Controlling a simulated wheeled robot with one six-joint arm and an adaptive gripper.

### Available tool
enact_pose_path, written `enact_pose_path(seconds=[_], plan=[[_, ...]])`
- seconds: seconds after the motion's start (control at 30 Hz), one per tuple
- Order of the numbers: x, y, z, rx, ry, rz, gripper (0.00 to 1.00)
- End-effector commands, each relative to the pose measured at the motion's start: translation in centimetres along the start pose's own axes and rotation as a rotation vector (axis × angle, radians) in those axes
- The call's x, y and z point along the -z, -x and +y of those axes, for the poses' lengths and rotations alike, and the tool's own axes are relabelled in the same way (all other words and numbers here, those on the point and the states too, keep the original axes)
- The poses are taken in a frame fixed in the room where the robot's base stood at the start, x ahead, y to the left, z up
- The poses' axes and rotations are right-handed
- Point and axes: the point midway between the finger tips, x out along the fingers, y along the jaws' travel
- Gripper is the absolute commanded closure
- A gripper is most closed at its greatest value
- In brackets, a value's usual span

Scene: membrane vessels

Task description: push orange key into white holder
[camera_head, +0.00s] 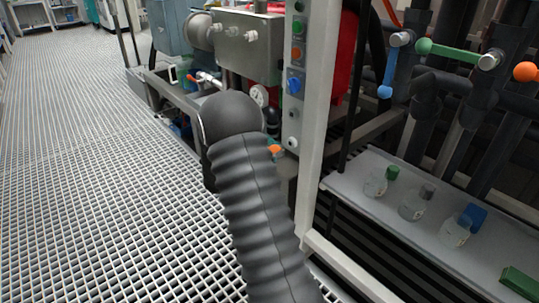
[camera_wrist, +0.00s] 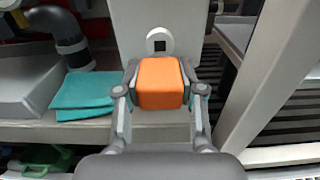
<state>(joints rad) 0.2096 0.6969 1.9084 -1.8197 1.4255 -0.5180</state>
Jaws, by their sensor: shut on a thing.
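The orange key (camera_wrist: 160,84) is a rounded block in the middle of the wrist view. My gripper (camera_wrist: 160,92) is shut on it, with one finger on each side. The white holder (camera_wrist: 159,36) is a round white fitting with a dark square hole, on a pale panel just beyond and above the key in the wrist view. The key's far end is hidden, so I cannot tell whether it touches the holder. In the head view a small part of the orange key (camera_head: 275,150) shows beside the panel's lower end; my arm hides the gripper.
The panel (camera_head: 293,80) carries green, orange and blue knobs above. A pale post (camera_head: 322,120) stands right of it. A shelf (camera_head: 350,186) with several small bottles is farther right. Teal cloths (camera_wrist: 85,92) lie left of my gripper. Grated floor (camera_head: 90,170) is open at left.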

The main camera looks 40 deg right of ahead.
Motion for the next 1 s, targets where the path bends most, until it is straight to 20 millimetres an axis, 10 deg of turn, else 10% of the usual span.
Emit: enact_pose_path(seconds=[1.0], plan=[[0.0, -3.5, 0.0, 0.0, 0.0, 0.0, 1.0]])
